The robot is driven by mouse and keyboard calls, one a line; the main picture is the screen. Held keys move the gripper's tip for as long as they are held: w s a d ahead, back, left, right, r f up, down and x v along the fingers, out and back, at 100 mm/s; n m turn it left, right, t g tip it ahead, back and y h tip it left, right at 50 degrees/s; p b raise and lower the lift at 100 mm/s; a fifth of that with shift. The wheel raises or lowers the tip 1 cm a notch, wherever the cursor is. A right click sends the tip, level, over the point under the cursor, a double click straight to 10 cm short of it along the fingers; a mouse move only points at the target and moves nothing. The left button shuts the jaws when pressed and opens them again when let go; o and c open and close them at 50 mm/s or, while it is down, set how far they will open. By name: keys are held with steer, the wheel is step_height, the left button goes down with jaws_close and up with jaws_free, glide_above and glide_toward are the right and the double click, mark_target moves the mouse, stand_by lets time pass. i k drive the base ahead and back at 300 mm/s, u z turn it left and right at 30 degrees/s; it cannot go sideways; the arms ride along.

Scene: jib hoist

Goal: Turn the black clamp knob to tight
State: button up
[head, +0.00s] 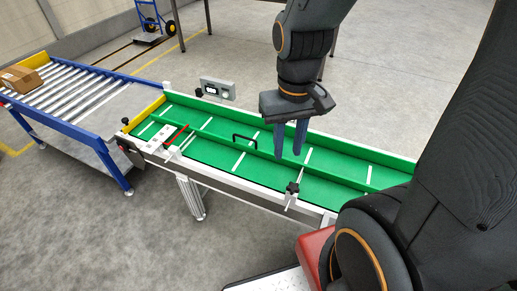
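A black clamp knob (292,187) sits on a white bracket at the near side rail of the green conveyor (232,160). Other small black knobs show at the conveyor's left end (125,121) and beside the grey control box (199,92). I cannot tell from this view which one the task means, nor how tight any is. My gripper (288,155) points down over the belt, behind and above the near bracket knob. Its two blue-grey fingers are apart with nothing visible between them, and it appears clear of the knobs.
A black handle (245,141) stands on the conveyor's green lengthwise divider, and a red bar (176,138) lies toward its left end. A blue roller conveyor (75,92) with a cardboard box (20,79) stands at left. A hand truck (150,22) stands behind. Open floor surrounds the conveyor.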

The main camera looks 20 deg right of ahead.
mark_target(293, 188)
steer(key=u, duration=0.05)
steer(key=k, duration=1.95)
steer(key=z, duration=0.85)
steer(key=i, duration=1.65)
